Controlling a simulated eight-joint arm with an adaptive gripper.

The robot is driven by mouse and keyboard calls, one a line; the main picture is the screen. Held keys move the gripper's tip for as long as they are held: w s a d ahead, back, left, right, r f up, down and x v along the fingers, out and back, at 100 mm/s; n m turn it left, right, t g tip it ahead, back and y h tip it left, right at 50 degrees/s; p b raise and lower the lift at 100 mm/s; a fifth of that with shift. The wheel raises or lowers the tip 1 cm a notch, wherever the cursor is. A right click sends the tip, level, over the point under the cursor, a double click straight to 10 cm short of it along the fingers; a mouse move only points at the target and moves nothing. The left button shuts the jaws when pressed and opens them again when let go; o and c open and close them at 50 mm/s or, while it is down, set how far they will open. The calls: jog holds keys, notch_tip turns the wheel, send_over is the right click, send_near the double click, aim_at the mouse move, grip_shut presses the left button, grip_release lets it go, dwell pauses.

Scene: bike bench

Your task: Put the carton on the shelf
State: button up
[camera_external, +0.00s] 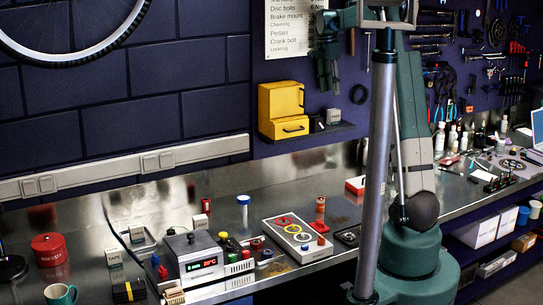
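The shelf (290,137) is a dark ledge on the purple wall. A small pale carton (333,116) with dark print sits toward its right end. Other small pale cartons with print stand on the bench, one at the lower left (113,257), one in a small tray (137,234) and one behind the grey device (200,222). I cannot tell which of them the task means. My gripper (329,88) points down just above the carton on the shelf, with a small gap between them. It looks empty, but its finger opening is too small to read.
A yellow cabinet (281,108) fills the shelf's left part, with a small dark object (316,123) beside it. The bench holds a grey device (195,258), a panel with colored rings (297,238), a red tin (49,249) and a teal mug (60,294).

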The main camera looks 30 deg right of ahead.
jog(key=s+a+r+n+t, duration=0.2)
jog(key=s+a+n, duration=0.3)
jog(key=s+a, duration=0.45)
jog(key=s+a+r+n+t, duration=0.2)
jog(key=s+a+n, duration=0.2)
jog(key=s+a, duration=0.55)
jog(key=s+a+f+n+t, duration=0.1)
jog(key=s+a+f+n, duration=0.2)
jog(key=s, duration=0.4)
jog(key=s+a+f+n+t+y, duration=0.1)
jog(key=s+a+f+n, duration=0.2)
jog(key=s, duration=0.5)
jog(key=s+a+f+n+t, duration=0.1)
jog(key=s+a+f+n, duration=0.2)
jog(key=s+f, duration=0.2)
jog(key=s, duration=0.2)
jog(key=shift+s+a+f+y, duration=0.25)
jog(key=shift+s+f+y, duration=0.05)
jog(key=shift+s+y, duration=0.1)
